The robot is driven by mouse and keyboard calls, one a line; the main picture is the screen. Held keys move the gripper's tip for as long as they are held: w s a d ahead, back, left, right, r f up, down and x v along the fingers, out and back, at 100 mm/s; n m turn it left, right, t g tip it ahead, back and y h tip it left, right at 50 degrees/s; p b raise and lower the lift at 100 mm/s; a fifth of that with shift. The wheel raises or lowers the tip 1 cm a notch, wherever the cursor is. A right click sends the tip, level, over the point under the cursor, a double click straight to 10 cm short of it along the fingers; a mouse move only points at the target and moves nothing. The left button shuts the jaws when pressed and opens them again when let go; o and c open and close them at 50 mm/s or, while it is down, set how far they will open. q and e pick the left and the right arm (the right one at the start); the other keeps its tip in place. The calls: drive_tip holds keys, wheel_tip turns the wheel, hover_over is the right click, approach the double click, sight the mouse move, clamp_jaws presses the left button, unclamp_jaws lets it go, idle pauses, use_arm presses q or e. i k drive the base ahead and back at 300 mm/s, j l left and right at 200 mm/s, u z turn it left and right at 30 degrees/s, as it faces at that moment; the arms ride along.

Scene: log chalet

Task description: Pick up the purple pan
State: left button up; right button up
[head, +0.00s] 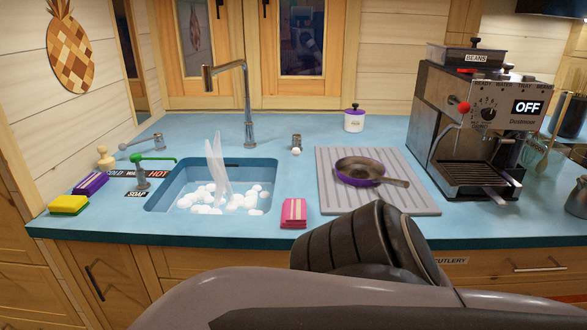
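The purple pan (358,171) sits on a grey ribbed drying mat (420,199) on the blue counter, right of the sink. Its rim and inside are dark, its side is purple, and its brownish handle points right. One of my arms shows large and dark at the bottom of the head view, in front of the counter and below the mat. No gripper fingers show in the head view, and nothing touches the pan.
The sink (160,197) holds white foam, with a tall tap (248,110) behind it. A coffee machine (455,125) stands right of the mat. A white jar with a purple lid (354,121) stands behind the mat.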

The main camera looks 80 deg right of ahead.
sight(358, 171)
drive_tip(key=z, duration=3)
